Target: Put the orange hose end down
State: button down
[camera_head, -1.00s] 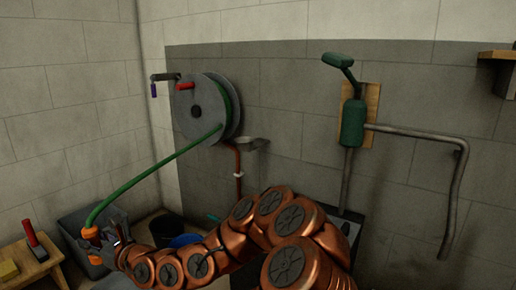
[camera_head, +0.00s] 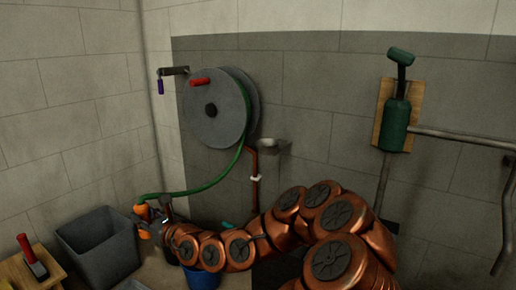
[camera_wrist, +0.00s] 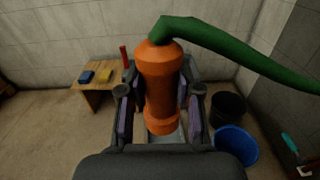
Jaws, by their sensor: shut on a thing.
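The orange hose end (camera_wrist: 160,88) stands between the two fingers of my gripper (camera_wrist: 158,105) in the wrist view, and the fingers are shut on it. A green hose (camera_wrist: 235,52) leaves its top and bends off to the right. In the head view the orange end (camera_head: 142,211) shows beside my gripper (camera_head: 153,220), at the lower left, right of the grey bin. The green hose (camera_head: 205,185) runs from there up to the grey reel (camera_head: 208,110) on the wall and hangs in a slack curve. The gripper partly hides the orange end in the head view.
A grey open bin (camera_head: 103,252) stands left of my gripper. A wooden stool (camera_wrist: 97,92) holds a blue block, a yellow block and a red-handled tool. Blue (camera_wrist: 236,143) and black (camera_wrist: 228,107) buckets stand to the right. A green hand pump (camera_head: 395,122) is on the wall.

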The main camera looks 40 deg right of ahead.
jog(key=s+d+r+m+h+p, duration=0.25)
jog(key=d+r+h+p, duration=0.2)
jog(key=d, duration=0.85)
jog(key=s+d+r+m+g+h+p, duration=0.15)
jog(key=d+r+m+h+p, duration=0.35)
jog(key=d, duration=0.8)
jog(key=s+d+r+m+t+h+p, duration=0.1)
jog(key=s+d+r+h+p, duration=0.15)
jog(key=d+r, duration=0.7)
jog(key=shift+n+g, duration=0.25)
jog(key=w+d+f, duration=0.1)
jog(key=w+d, duration=0.1)
jog(key=d, duration=0.2)
jog(key=w+d+f, duration=0.2)
jog(key=w+d, duration=0.1)
jog(key=d, duration=0.1)
jog(key=w+d+f, duration=0.1)
jog(key=w+d, duration=0.1)
jog(key=d, duration=0.2)
jog(key=shift+w+d+f, duration=0.15)
jog(key=shift+w+d, duration=0.15)
jog(key=shift+d, duration=0.05)
jog(key=shift+w+d+f, duration=0.7)
jog(key=shift+w+f, duration=0.05)
jog(key=shift+f, duration=0.2)
jog(key=shift+w+d+f, duration=0.65)
jog(key=shift+w+f, duration=0.05)
jog(key=shift+f, duration=0.25)
jog(key=shift+f, duration=0.15)
